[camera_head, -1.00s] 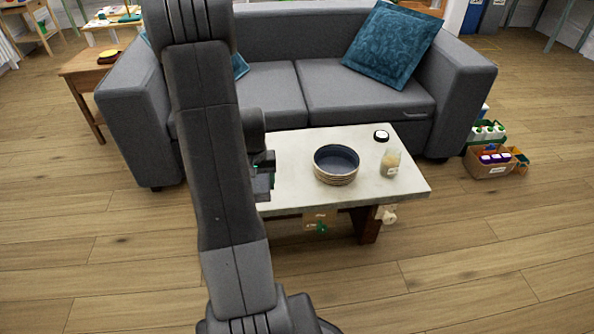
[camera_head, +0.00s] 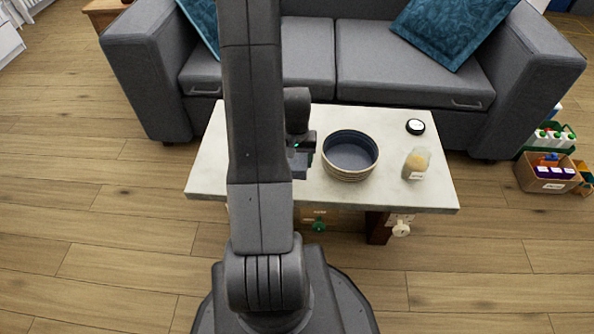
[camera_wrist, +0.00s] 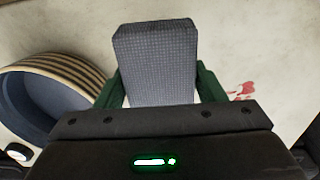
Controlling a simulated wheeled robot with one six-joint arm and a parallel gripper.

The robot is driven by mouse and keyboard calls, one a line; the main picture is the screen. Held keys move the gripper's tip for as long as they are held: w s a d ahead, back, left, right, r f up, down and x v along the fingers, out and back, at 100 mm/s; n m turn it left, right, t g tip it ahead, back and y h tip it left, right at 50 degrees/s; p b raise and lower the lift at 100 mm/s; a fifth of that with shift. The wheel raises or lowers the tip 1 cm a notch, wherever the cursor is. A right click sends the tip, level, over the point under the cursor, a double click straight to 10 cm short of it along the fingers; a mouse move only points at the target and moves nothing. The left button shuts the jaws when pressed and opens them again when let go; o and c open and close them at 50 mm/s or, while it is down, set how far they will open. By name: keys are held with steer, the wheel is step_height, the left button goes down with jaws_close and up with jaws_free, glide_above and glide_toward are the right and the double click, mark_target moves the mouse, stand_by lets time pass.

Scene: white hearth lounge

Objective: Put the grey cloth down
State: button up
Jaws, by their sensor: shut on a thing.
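The grey cloth (camera_wrist: 155,65) is a folded, finely checked block in the wrist view. My gripper (camera_wrist: 158,90), with a green finger on each side of the cloth, is shut on it. In the head view my gripper (camera_head: 302,158) is over the pale coffee table (camera_head: 400,195), left of the bowl; the cloth is not clear there. The wrist view shows pale tabletop (camera_wrist: 240,40) around the cloth. I cannot tell whether the cloth touches it.
A round dark-lined bowl (camera_head: 349,156) stands right of my gripper, and shows left in the wrist view (camera_wrist: 45,95). A jar (camera_head: 416,164) and a black-rimmed round lid (camera_head: 415,127) are farther right. A grey sofa (camera_head: 420,80) stands behind. A red mark (camera_wrist: 242,90) lies beside the cloth.

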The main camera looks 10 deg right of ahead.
steer(key=shift+f+b, duration=0.6)
steer(key=shift+f, duration=1.65)
steer(key=shift+f, duration=0.2)
steer(key=o, duration=1.1)
steer(key=shift+o, duration=0.2)
step_height(320, 180, up, 12)
steer(key=p, duration=0.3)
steer(key=shift+r+p, duration=0.25)
steer(key=shift+p, duration=0.1)
steer(key=shift+f, duration=0.15)
